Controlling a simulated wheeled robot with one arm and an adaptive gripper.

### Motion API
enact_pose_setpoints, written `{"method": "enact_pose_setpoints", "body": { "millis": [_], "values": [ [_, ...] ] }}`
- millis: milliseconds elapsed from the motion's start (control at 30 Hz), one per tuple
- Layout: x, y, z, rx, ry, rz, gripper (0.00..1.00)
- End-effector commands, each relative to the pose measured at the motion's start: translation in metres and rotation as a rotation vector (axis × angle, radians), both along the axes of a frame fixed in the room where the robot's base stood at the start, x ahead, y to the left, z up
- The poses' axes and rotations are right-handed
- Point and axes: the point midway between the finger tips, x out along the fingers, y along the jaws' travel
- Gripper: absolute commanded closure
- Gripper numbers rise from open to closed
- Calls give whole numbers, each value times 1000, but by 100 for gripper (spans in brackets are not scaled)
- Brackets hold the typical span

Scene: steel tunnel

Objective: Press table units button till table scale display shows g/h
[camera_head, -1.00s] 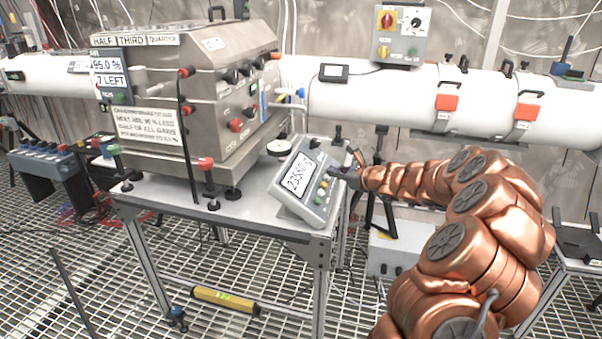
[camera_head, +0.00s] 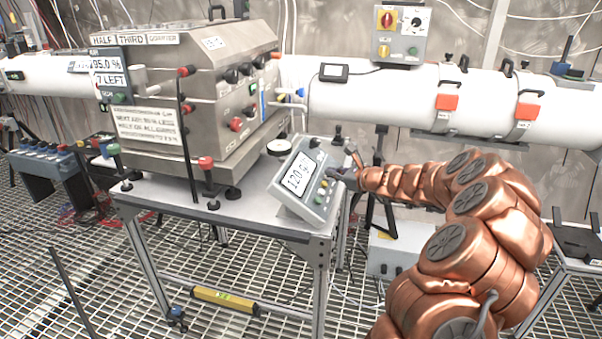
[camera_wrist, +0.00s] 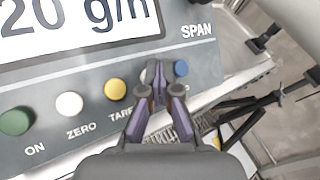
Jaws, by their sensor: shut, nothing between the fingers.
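The table scale (camera_head: 311,203) is a grey tilted console on the right end of the steel table. Its display (camera_head: 296,179) shows a number starting with 120 in the head view. In the wrist view the display (camera_wrist: 80,22) reads "20 g/h", with its left part cut off. Below it are a green ON button (camera_wrist: 15,121), a white ZERO button (camera_wrist: 70,104), a yellow TARE button (camera_wrist: 115,89) and a blue button (camera_wrist: 181,68). My gripper (camera_wrist: 161,92) is shut and empty. Its tips cover a pale button between yellow and blue; I cannot tell whether they touch it.
A steel furnace-like box (camera_head: 215,95) stands on the table (camera_head: 245,207) left of the scale. A small round gauge (camera_head: 279,147) sits behind the scale. A white pipe (camera_head: 400,97) runs along the wall. A grey box (camera_head: 393,250) stands under my arm.

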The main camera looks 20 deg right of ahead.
Motion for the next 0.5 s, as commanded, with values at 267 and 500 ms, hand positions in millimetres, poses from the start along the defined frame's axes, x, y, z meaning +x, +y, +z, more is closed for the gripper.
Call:
{"method": "enact_pose_setpoints", "body": {
  "millis": [267, 500],
  "values": [
    [0, 0, 0, 0, 1, 1, 100],
    [-2, -2, 7, 0, 1, 0, 100]
  ]
}}
